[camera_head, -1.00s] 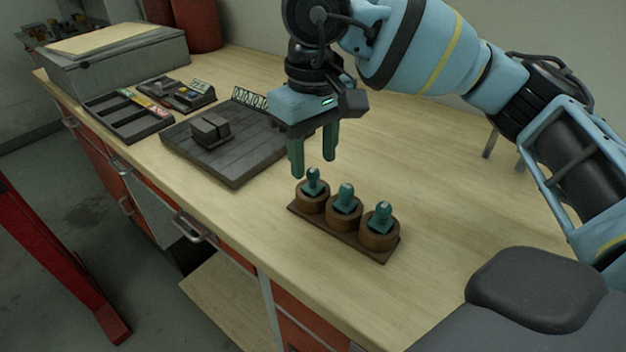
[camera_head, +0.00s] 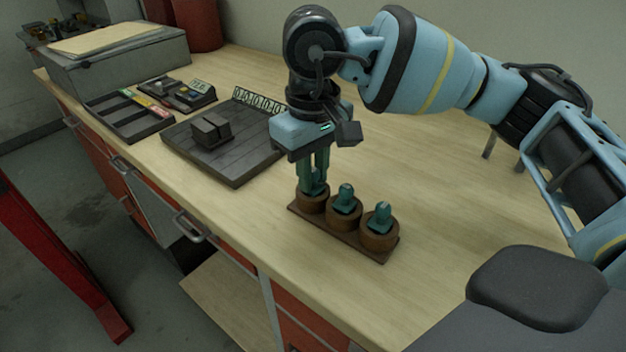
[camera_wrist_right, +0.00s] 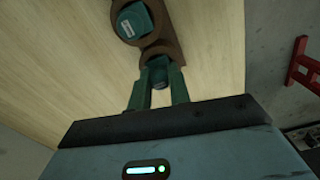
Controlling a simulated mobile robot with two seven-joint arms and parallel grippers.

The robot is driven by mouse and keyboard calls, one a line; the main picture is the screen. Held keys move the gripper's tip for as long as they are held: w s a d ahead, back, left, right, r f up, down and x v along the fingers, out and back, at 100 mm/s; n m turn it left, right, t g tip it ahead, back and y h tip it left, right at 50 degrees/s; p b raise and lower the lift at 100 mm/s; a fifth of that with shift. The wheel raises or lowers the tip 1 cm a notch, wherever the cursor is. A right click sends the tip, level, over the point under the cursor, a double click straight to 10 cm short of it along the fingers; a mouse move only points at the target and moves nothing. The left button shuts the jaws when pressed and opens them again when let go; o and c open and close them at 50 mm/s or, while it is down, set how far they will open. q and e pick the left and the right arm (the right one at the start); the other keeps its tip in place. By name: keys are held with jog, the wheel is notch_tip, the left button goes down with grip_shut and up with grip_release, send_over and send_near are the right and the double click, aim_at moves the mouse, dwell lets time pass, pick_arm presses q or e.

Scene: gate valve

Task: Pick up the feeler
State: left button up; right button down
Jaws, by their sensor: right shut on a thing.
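Three teal knob-topped pieces, which I take to be feelers, stand upright in round brown cups on one brown rack (camera_head: 345,232). My right gripper (camera_head: 316,186) points straight down over the leftmost cup (camera_head: 312,203). Its two teal fingers are shut on the leftmost feeler (camera_wrist_right: 159,66), which is still seated in its cup. The fingers largely hide it in the head view. The middle feeler (camera_head: 346,196) and the right feeler (camera_head: 382,216) stand free. My left gripper is not in view.
A dark slatted board (camera_head: 222,160) with a small grey block (camera_head: 210,132) lies left of the rack. Behind it are a black divided tray (camera_head: 128,118), a small panel (camera_head: 190,95) and a grey case (camera_head: 120,65). The bench right of the rack is clear.

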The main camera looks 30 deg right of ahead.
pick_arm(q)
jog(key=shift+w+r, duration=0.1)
pick_arm(e)
jog(key=shift+r, duration=0.2)
jog(key=shift+r, duration=0.6)
jog(key=shift+s+a+r, duration=0.1)
jog(key=shift+a+r, duration=0.05)
jog(key=shift+r, duration=0.35)
jog(key=shift+s+a+r, duration=0.1)
jog(key=shift+r, duration=0.4)
pick_arm(q)
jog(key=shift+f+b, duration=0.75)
jog(key=shift+b, duration=0.1)
pick_arm(e)
jog(key=s+a+r, duration=0.1)
jog(key=s+a, duration=0.9)
jog(key=a, duration=0.1)
jog(key=shift+s+r, duration=0.25)
jog(key=shift+s, duration=0.1)
jog(key=shift+a, duration=0.1)
